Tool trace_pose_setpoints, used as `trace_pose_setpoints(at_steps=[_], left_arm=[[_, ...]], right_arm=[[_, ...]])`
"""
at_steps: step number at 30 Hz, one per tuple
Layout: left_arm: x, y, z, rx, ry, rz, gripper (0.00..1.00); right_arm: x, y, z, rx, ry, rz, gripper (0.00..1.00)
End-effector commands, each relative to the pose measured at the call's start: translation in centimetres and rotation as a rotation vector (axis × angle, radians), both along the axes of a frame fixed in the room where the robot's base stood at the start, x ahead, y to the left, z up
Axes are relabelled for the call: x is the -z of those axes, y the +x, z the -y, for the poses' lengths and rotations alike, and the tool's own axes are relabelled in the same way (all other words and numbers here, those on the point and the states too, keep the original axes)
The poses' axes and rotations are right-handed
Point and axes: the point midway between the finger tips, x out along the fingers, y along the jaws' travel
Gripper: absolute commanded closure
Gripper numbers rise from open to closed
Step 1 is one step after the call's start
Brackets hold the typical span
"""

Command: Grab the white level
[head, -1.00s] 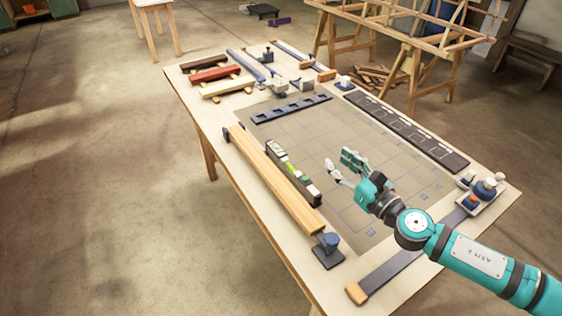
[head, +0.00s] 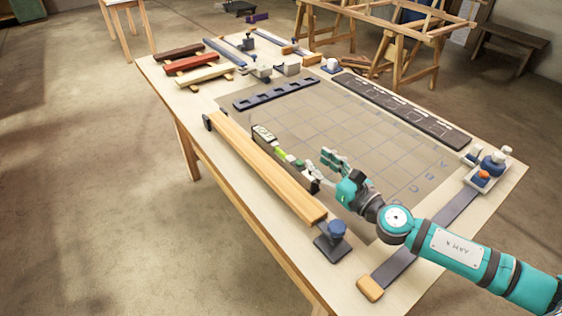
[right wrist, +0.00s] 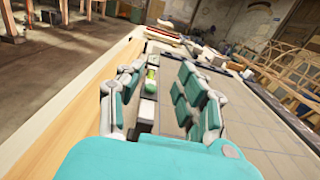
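The level (head: 268,144) lies along the inner side of the long wooden lath on the table. It shows white and green parts on top and a dark side. In the right wrist view, the level (right wrist: 150,84) with its green vial shows between my fingers, partly hidden by them. My right gripper (head: 320,166) is open at the level's near end, with one finger overlapping it in the head view. In the right wrist view, my right gripper (right wrist: 160,76) has its teal-padded fingers spread wide. I cannot tell whether they touch the level. My left gripper is not in view.
The wooden lath (head: 262,165) and a blue-knobbed clamp (head: 335,235) lie along the left edge. The gridded mat (head: 355,130) is mostly clear. A dark slotted strip (head: 405,108) lies on the right, coloured laths (head: 200,64) at the back.

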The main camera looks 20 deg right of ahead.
Motion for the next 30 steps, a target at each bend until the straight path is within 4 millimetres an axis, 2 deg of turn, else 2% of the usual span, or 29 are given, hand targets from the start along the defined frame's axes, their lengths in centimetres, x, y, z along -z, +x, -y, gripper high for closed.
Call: trace_pose_setpoints(at_steps=[1,3,9,11,17,27,30], left_arm=[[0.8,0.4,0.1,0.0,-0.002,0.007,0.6],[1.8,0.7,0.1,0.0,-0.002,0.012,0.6],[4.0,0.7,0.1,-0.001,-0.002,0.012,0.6],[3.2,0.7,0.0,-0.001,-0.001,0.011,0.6],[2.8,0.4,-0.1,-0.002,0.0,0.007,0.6],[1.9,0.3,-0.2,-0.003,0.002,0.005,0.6],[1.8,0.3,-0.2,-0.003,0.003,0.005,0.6]], right_arm=[[1.7,0.0,0.0,0.003,0.002,-0.005,0.63],[3.4,0.0,0.0,0.002,0.005,-0.005,0.63],[7.2,0.0,0.0,0.003,0.002,-0.005,0.63],[6.3,0.7,-0.2,0.003,0.002,0.002,0.63],[6.5,1.8,-0.6,0.003,0.001,-0.003,0.63],[6.4,6.4,-2.3,0.003,0.002,0.0,0.63],[6.5,7.0,-2.5,0.001,0.001,-0.001,0.63]])
